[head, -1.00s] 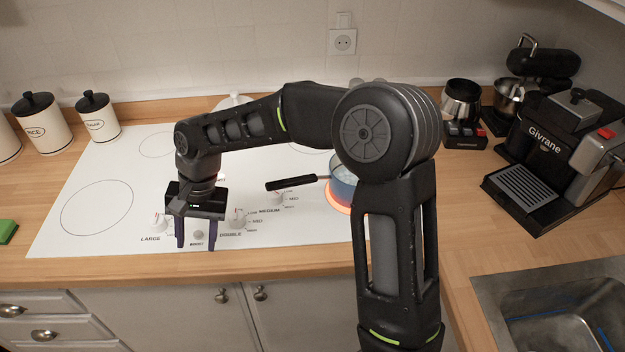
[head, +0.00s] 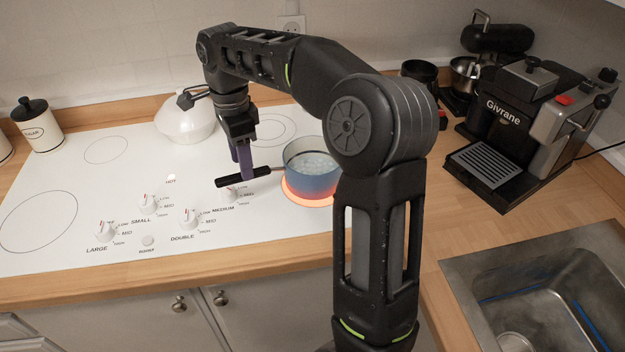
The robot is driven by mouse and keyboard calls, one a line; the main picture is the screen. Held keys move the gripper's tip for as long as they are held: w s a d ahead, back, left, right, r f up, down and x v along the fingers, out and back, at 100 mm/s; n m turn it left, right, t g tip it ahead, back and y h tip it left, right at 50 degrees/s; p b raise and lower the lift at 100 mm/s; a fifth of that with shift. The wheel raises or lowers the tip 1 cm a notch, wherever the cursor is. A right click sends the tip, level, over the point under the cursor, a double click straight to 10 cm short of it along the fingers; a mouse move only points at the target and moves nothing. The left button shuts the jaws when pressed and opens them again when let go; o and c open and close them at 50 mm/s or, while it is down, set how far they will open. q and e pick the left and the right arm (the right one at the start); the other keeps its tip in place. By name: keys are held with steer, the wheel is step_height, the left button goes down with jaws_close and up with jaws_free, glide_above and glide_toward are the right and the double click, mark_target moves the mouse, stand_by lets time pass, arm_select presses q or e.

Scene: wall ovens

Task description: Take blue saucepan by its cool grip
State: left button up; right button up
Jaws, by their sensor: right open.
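The blue saucepan (head: 314,182) sits on a glowing orange burner at the right of the white cooktop, with pale, bubbly contents. Its black handle (head: 229,182) points left over the cooktop. My right gripper (head: 246,175) is open and points down at the handle. Its purple fingers overlap the handle in the picture; I cannot tell whether they straddle it or touch it. One finger largely hides the other. My left gripper is not in view.
The glowing burner (head: 294,194) surrounds the pan's base. A white lidded pot (head: 183,124) stands behind and left of my gripper. Control knobs (head: 189,217) line the front of the cooktop. A coffee machine (head: 522,120) and a sink (head: 560,290) are at right.

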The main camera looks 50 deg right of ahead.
steer(key=shift+s+d, duration=0.15)
steer(key=shift+d, duration=0.1)
steer(key=shift+f, duration=1.35)
steer(key=shift+s+a+f+p, duration=0.15)
steer(key=shift+f+p, duration=0.55)
steer(key=shift+f, duration=1.95)
jaws_close()
